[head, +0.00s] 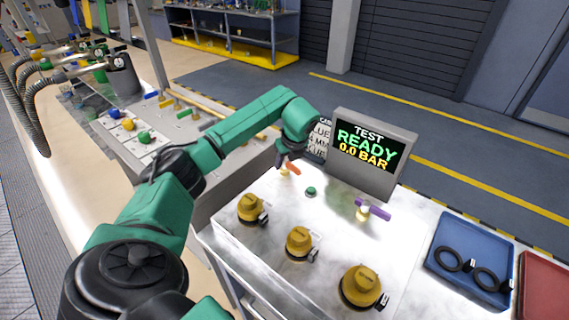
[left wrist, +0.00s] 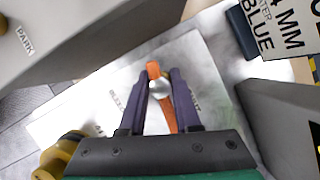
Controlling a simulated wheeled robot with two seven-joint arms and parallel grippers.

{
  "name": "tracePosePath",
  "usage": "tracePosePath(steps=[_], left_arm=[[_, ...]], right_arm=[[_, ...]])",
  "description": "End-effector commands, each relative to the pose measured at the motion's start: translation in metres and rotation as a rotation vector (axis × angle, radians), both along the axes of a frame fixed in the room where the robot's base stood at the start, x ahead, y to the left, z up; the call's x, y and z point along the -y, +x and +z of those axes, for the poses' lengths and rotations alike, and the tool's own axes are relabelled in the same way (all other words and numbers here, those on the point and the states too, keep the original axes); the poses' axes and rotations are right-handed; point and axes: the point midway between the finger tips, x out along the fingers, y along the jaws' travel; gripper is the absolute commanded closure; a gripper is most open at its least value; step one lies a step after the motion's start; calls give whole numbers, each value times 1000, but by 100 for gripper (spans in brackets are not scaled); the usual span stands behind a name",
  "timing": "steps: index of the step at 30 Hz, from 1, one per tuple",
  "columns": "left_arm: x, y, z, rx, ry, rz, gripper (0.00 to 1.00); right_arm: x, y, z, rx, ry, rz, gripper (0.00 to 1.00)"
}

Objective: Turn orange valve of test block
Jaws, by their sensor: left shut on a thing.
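The orange valve (head: 293,168) stands near the back left of the white test block (head: 330,270), on a brass stem. In the left wrist view the valve's orange handle (left wrist: 153,70) lies between the purple fingers of my left gripper (left wrist: 160,90), which is shut on it. In the head view my left gripper (head: 284,160) is over the valve and partly hides it. The display (head: 366,152) behind reads TEST READY 0.0 BAR. My right gripper is not in view.
A purple-handled valve (head: 373,210) and a green button (head: 311,191) are on the block. Several yellow caps (head: 299,241) line its front. A blue tray (head: 462,268) with black rings and a red tray (head: 545,285) stand at the right.

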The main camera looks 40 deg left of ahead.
Motion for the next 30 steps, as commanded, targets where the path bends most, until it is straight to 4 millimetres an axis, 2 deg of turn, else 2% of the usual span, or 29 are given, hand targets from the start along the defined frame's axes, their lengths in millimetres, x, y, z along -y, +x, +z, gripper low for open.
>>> tracePosePath(steps=[9,25,26,27,28,30], left_arm=[[-1,1,2,6,0,133,100],[-1,1,2,7,0,159,100],[-1,1,2,7,0,159,61],[-1,1,2,6,0,158,46],[-1,1,2,5,0,158,38],[0,1,2,5,-1,157,38]], right_arm=[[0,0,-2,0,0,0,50],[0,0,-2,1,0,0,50],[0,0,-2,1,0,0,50],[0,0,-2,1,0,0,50],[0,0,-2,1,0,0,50],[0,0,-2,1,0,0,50]])
